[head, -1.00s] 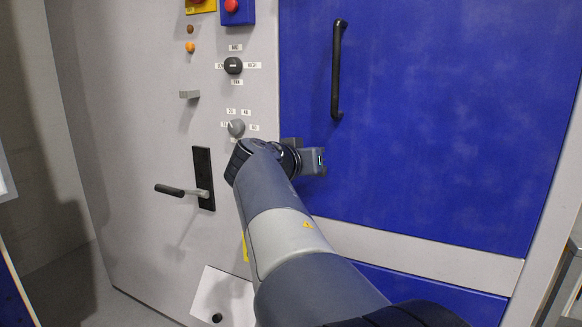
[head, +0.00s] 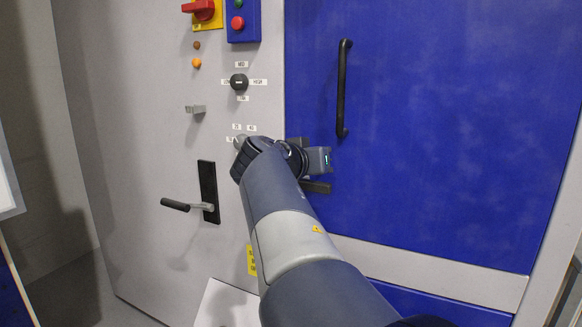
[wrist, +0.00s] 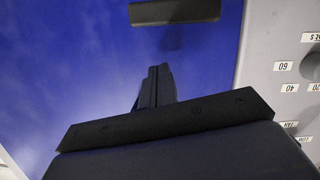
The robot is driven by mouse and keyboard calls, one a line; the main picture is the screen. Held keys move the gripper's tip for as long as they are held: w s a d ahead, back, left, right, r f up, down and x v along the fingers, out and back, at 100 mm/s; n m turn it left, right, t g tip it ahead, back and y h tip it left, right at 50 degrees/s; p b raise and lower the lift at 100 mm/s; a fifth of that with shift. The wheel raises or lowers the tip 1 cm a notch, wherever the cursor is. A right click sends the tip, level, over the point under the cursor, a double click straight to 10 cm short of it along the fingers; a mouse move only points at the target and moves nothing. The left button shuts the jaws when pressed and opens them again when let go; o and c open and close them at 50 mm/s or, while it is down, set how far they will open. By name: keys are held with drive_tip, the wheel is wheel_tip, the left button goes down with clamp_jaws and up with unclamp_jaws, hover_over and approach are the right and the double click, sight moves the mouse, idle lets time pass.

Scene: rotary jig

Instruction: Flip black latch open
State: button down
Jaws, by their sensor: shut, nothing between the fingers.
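A dark bar that looks like the black latch (head: 316,187) lies roughly level at the left edge of the blue door, just below my wrist in the head view. Its left part is hidden behind my arm. In the wrist view a dark bar (wrist: 175,11) lies across the top, against the blue door. My gripper (wrist: 159,72) is shut and empty, its fingers together and pointing toward the door. The fingertips appear apart from the bar, with blue showing between them. In the head view my arm hides the fingers.
A blue door (head: 440,120) carries a long black handle (head: 342,90). The grey panel (head: 130,120) to its left has a lever handle on a black plate (head: 208,190), a black knob (head: 239,82), a red switch (head: 203,9) and a red button (head: 237,22).

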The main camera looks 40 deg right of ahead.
drive_tip(key=p+v, duration=0.1)
drive_tip(key=v, duration=0.9)
drive_tip(key=shift+s+r, duration=0.15)
drive_tip(key=shift+s, duration=0.1)
drive_tip(key=shift+d, duration=0.15)
drive_tip(key=a+f+b+x, duration=0.1)
drive_tip(key=f+b+x, duration=0.15)
drive_tip(key=x, duration=0.85)
drive_tip(key=w+n+p, duration=0.1)
drive_tip(key=p, duration=0.4)
drive_tip(key=w+a+r+n+g+h+p, duration=0.1)
drive_tip(key=n+p, duration=0.1)
drive_tip(key=p, duration=0.4)
drive_tip(key=w+n+p, duration=0.2)
drive_tip(key=p, duration=0.3)
drive_tip(key=shift+a+r+g+p, duration=0.3)
drive_tip(key=shift+a+p, duration=0.05)
drive_tip(key=shift+a, duration=0.05)
drive_tip(key=shift+f+n+h, duration=0.1)
drive_tip(key=shift+n+h, duration=0.2)
drive_tip(key=shift+s+f+b, duration=0.1)
drive_tip(key=shift+f+b, duration=0.05)
drive_tip(key=shift+b, duration=0.3)
